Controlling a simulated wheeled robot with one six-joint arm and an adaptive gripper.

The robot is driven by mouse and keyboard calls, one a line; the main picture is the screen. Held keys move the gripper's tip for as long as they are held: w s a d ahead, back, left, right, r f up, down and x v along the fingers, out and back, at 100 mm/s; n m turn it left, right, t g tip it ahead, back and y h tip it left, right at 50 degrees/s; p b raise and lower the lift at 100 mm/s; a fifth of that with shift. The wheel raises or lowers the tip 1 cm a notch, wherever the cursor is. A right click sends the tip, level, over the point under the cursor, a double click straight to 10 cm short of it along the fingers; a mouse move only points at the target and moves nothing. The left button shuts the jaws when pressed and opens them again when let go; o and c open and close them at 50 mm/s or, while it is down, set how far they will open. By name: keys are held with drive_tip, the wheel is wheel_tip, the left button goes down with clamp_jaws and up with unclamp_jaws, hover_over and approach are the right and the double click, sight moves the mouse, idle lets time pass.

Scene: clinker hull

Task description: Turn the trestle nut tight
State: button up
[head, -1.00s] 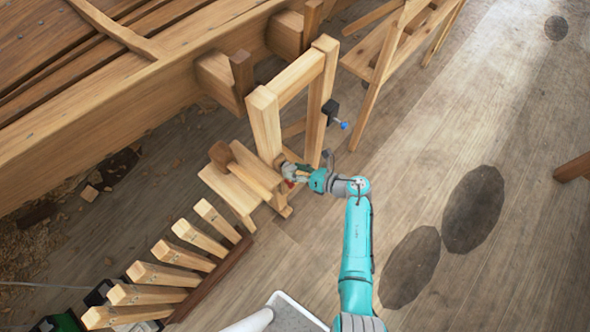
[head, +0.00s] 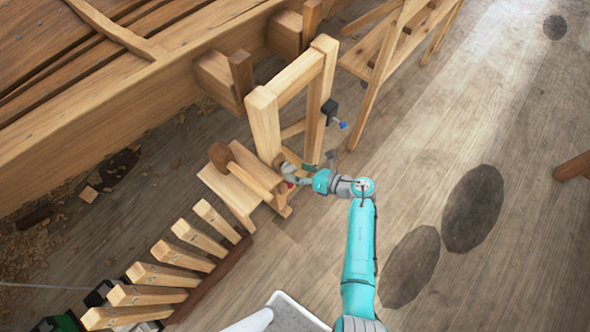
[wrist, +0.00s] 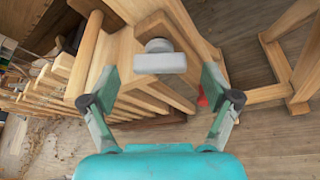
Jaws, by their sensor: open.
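The trestle is a pale timber frame (head: 265,125) standing beside the hull. The nut (wrist: 160,62), a grey piece with a flat bar in front of a round part, sits on the trestle's timber in the wrist view. My gripper (wrist: 160,84) is open, with one green finger to each side of the nut in the picture. Both fingers look apart from it; the depth gap is hard to judge. In the head view my gripper (head: 298,178) is at the trestle's lower part, where the nut is small and hard to make out.
A small red part (wrist: 202,100) shows by the right finger. A dark clamp with a blue end (head: 331,113) is on the trestle's right post. The hull (head: 120,90) fills the upper left. Floor at right is mostly clear.

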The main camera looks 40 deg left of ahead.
drive_tip(key=v, duration=1)
drive_tip(key=shift+d, duration=0.3)
drive_tip(key=s+d+r+n+t+h, duration=0.4)
drive_tip(key=s+d+r+n, duration=0.3)
drive_tip(key=s+d, duration=0.4)
drive_tip(key=s+d+r+n+t+h, duration=0.5)
drive_tip(key=s+d+r+n+t, duration=0.2)
drive_tip(key=s+d, duration=0.3)
drive_tip(key=s+d+r+n+t+h, duration=0.5)
drive_tip(key=s+d+r+n, duration=0.3)
drive_tip(key=s+d, duration=0.3)
drive_tip(key=shift+s+d+n+t, duration=0.3)
drive_tip(key=shift+n+t, duration=0.1)
drive_tip(key=shift+n, duration=0.2)
